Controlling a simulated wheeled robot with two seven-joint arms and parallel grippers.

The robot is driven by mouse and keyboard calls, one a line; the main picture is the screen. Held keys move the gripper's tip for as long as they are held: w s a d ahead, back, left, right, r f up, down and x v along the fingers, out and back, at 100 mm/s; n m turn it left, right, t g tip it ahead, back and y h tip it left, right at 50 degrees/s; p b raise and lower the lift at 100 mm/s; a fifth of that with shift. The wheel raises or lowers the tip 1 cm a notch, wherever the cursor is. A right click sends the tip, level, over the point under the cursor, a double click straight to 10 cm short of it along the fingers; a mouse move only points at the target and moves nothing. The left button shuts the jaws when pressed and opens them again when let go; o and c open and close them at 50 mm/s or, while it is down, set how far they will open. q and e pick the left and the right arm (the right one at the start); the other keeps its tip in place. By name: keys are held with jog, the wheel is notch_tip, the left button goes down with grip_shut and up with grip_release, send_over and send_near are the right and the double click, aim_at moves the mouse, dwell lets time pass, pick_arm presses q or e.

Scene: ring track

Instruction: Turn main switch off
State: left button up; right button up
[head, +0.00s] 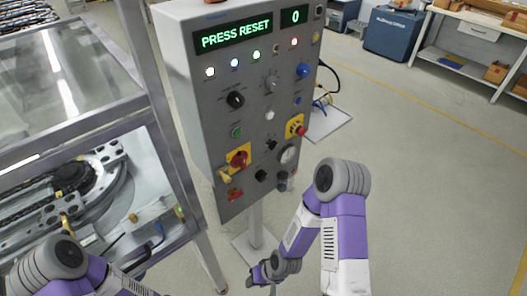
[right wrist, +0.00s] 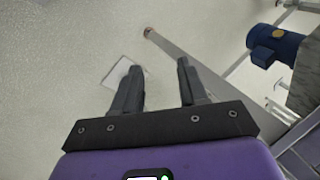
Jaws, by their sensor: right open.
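The grey control panel (head: 240,110) stands upright on a post in the head view. A red rotary switch on a yellow plate (head: 238,160), which looks like the main switch, is on its lower left, with a yellow piece (head: 224,177) beside it. Its exact setting is too small to tell. My right gripper (head: 258,275) is low in front of the panel post, well below the switch and apart from it. In the right wrist view its two fingers (right wrist: 156,67) are spread and empty above the floor. My left arm shows at the bottom left, its gripper out of frame.
The panel display (head: 233,35) reads PRESS RESET, the smaller one 0. A framed machine (head: 90,170) stands close on the left. Floor on the right is clear.

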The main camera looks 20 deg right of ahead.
jog(key=w+d+r+n+t, duration=0.15)
jog(key=w+r+t, duration=0.25)
jog(key=w+r, duration=0.5)
jog(key=n+t, duration=0.5)
jog(key=t, duration=0.2)
send_near(243, 158)
jog(key=w, duration=0.2)
jog(key=x, duration=0.2)
jog(key=b+x, duration=0.1)
jog(key=x, duration=0.1)
jog(key=b+x, duration=0.1)
jog(key=x, duration=0.1)
jog(key=shift+s+a+f, duration=0.15)
jog(key=shift+a+f, duration=0.1)
jog(key=shift+f, duration=0.2)
jog(key=shift+w+a, duration=0.15)
jog(key=shift+w, duration=0.2)
jog(key=shift+c, duration=0.3)
